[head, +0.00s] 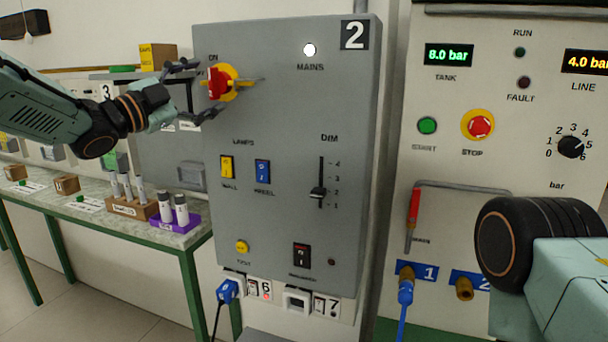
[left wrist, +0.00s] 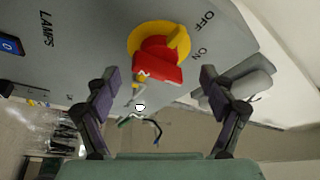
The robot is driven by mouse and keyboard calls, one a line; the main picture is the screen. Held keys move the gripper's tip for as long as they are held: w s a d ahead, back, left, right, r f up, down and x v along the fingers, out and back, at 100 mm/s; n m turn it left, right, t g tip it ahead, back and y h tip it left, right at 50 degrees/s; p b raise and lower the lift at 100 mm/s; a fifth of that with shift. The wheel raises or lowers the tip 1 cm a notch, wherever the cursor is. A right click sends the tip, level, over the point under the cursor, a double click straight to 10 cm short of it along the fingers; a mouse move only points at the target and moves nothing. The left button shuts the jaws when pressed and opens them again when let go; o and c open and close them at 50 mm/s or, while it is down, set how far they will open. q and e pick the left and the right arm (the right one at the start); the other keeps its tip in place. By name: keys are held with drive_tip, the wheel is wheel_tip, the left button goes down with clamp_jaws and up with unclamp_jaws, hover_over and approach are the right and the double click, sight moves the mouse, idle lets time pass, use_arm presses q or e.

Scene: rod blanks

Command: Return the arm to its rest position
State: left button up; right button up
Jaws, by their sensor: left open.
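The arm seen best is my left arm, which reaches in from the left in the head view. My left gripper (head: 206,88) is open in front of the red and yellow rotary switch (head: 226,83) at the upper left of the grey panel (head: 285,200). In the left wrist view the open gripper (left wrist: 160,78) has its two fingers apart on either side of the switch (left wrist: 157,55), with nothing held. I cannot tell whether a finger touches the switch. My right arm shows at the lower right; its gripper is out of view.
The white MAINS lamp (head: 310,50) looks lit. A workbench (head: 150,223) at left holds a rod rack (head: 130,208) and a purple holder (head: 176,220). The tank panel (head: 450,190) stands at right, with a red-handled lever (head: 413,208) and a blue hose plug (head: 405,290).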

use_arm(q)
drive_tip(key=n, duration=0.1)
drive_tip(key=n+t, duration=0.1)
drive_tip(key=shift+d+f+n, duration=0.1)
drive_tip(key=shift+d+n, duration=0.15)
drive_tip(key=shift+n, duration=0.05)
drive_tip(key=n+t, duration=0.1)
drive_tip(key=n, duration=0.1)
drive_tip(key=shift+d+n+y, duration=0.1)
drive_tip(key=shift+n+y, duration=0.2)
drive_tip(key=shift+y, duration=0.1)
drive_tip(key=n+t+y, duration=0.1)
drive_tip(key=n, duration=0.1)
drive_tip(key=shift+n, duration=0.4)
drive_tip(key=n+t+y+p, duration=0.1)
drive_tip(key=n, duration=0.2)
drive_tip(key=shift+s+n, duration=0.1)
drive_tip(key=shift+n, duration=0.2)
drive_tip(key=shift+d+n+t+y+p, duration=0.15)
drive_tip(key=shift+n+t+y+p, duration=0.2)
drive_tip(key=shift+n, duration=0.25)
drive_tip(key=shift+a+f, duration=0.15)
drive_tip(key=shift+a, duration=0.05)
drive_tip(key=shift+d, duration=0.1)
